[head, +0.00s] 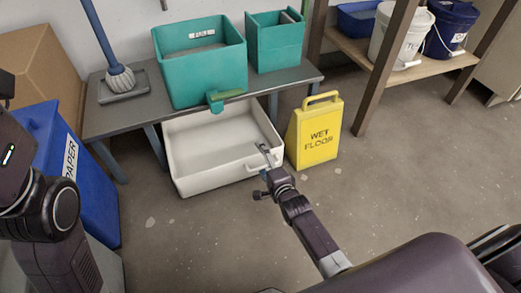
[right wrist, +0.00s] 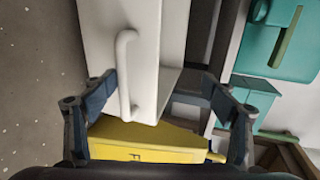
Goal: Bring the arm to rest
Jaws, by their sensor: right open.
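My right gripper (head: 261,172) is open in the head view, in front of the right end of a white bin (head: 222,138). In the right wrist view, the open fingers of this gripper (right wrist: 157,86) frame the white bin (right wrist: 172,45) and its handle (right wrist: 125,75). The handle is nearer the left finger, and the fingers are not closed on it. Whether they touch it I cannot tell. My left arm shows at the left edge of the head view, but its gripper is out of view.
A yellow wet-floor sign (head: 316,132) stands right of the bin. A grey bench (head: 130,117) holds teal bins (head: 225,72). A blue paper bin (head: 62,175) is at left. Buckets (head: 398,38) stand on a wooden shelf (head: 440,63). Floor at right is clear.

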